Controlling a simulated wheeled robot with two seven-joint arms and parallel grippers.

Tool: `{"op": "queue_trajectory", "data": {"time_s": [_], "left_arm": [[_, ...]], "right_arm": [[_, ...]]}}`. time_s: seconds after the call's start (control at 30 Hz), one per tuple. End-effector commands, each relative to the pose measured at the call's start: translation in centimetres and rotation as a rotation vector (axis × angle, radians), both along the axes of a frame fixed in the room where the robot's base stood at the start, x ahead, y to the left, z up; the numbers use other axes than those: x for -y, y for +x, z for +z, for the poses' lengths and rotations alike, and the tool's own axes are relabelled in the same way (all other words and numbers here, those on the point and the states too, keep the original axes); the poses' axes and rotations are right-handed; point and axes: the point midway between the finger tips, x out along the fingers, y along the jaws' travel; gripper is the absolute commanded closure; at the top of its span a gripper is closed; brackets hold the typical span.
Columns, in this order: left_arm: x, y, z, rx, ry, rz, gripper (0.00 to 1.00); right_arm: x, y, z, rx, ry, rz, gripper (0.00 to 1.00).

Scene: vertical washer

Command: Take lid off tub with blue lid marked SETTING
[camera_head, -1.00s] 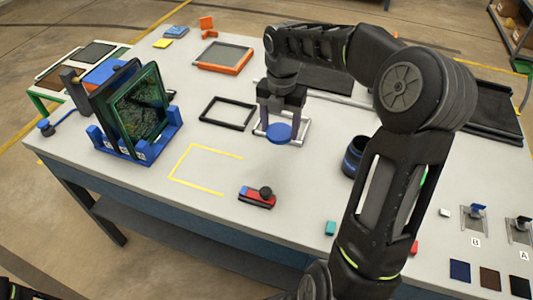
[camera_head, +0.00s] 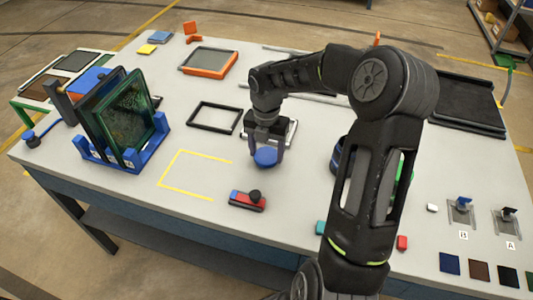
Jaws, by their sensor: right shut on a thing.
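My right gripper (camera_head: 266,150) is shut on a round blue lid (camera_head: 265,159), with a finger on either side of it. The lid is low over the middle of the table; I cannot tell whether it touches the top. A dark tub with a blue band (camera_head: 336,158) stands to the right of the lid, mostly hidden behind my right arm. No SETTING marking is readable. My left gripper is not in view.
A black frame (camera_head: 215,118) lies left of the gripper, and a red and blue block with a black knob (camera_head: 248,201) lies nearer. A blue rack (camera_head: 150,150) holds dark panels at left. The yellow-marked area (camera_head: 195,175) is clear.

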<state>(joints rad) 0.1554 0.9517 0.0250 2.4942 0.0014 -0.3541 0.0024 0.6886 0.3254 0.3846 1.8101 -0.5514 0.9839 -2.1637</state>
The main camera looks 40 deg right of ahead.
Motion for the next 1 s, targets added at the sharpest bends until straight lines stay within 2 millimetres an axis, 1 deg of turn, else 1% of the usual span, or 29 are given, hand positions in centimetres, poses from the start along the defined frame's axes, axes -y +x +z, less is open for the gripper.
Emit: {"op": "queue_trajectory", "data": {"time_s": [0.03, 0.1, 0.37, 0.5, 0.53, 0.77, 0.8, 1.0], "left_arm": [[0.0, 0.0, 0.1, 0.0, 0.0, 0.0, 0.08], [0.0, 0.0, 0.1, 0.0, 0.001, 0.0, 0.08], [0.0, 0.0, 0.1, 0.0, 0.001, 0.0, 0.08], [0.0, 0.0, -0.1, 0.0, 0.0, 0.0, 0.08], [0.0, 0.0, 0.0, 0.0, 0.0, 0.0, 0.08], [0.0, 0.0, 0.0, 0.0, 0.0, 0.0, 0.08], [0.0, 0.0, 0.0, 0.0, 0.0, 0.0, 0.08], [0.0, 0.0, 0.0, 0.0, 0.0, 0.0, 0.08]], "right_arm": [[0.0, -0.1, -0.7, -0.002, 0.001, 0.0, 0.85], [0.0, 0.0, -1.3, -0.001, 0.0, 0.001, 0.85], [0.0, 0.0, -1.4, 0.001, 0.0, 0.0, 0.85], [0.0, 0.0, -1.8, 0.001, 0.0, 0.001, 0.85], [0.0, 0.0, -1.8, 0.001, 0.0, 0.001, 0.35], [0.0, 0.0, -1.7, 0.001, 0.0, 0.0, 0.16], [0.0, 0.0, -1.7, 0.001, 0.0, 0.0, 0.15], [0.0, 0.0, -1.7, 0.001, 0.0, 0.0, 0.15]]}}
